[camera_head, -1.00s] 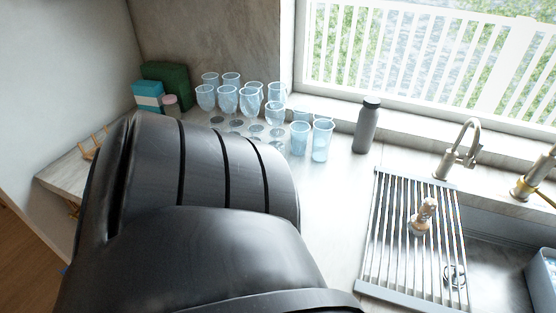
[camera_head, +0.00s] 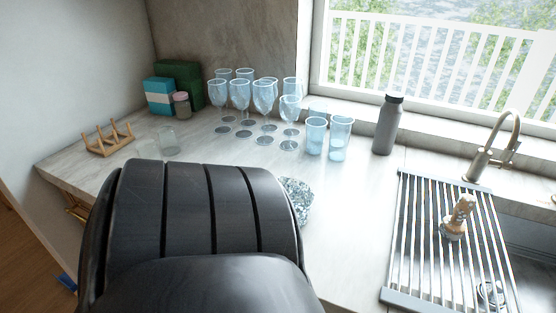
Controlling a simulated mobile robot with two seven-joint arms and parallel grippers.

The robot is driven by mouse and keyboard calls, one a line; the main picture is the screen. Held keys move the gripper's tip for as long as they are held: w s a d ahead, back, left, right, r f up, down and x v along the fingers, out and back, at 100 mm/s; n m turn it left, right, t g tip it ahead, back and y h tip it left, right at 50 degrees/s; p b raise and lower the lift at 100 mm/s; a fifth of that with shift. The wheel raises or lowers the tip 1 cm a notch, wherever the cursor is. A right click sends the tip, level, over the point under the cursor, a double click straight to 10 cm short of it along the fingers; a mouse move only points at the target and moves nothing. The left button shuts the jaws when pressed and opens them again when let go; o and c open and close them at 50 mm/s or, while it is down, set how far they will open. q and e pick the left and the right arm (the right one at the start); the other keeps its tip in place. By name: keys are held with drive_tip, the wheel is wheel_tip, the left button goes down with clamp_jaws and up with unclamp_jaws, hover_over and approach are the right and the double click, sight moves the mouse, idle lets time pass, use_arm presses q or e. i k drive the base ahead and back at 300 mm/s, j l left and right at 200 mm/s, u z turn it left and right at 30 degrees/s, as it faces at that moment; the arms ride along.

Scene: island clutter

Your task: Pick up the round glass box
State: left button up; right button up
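A patterned, sparkling glass object (camera_head: 298,198) sits on the counter, its left part hidden behind my black arm. It looks rounded and may be the round glass box, but I cannot tell for sure. A small clear glass container (camera_head: 167,139) stands on the counter further left, its lower part close to the arm's edge in the picture. A large black link of my arm fills the lower left and middle. Neither gripper shows.
Several stemmed glasses (camera_head: 240,95) and blue tumblers (camera_head: 340,138) stand at the back. A grey bottle (camera_head: 388,125) stands right of them. A wooden rack (camera_head: 108,140) is at left. A slatted drying rack (camera_head: 410,240) spans the sink, holding a small brush-like item (camera_head: 458,218).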

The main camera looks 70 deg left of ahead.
sight(302, 196)
drive_tip(key=u, duration=1.45)
drive_tip(key=i+u, duration=0.15)
drive_tip(key=u, duration=0.25)
drive_tip(key=i+l+u, duration=0.15)
drive_tip(key=u, duration=0.3)
drive_tip(key=i+l+u, duration=0.15)
drive_tip(key=u, duration=0.25)
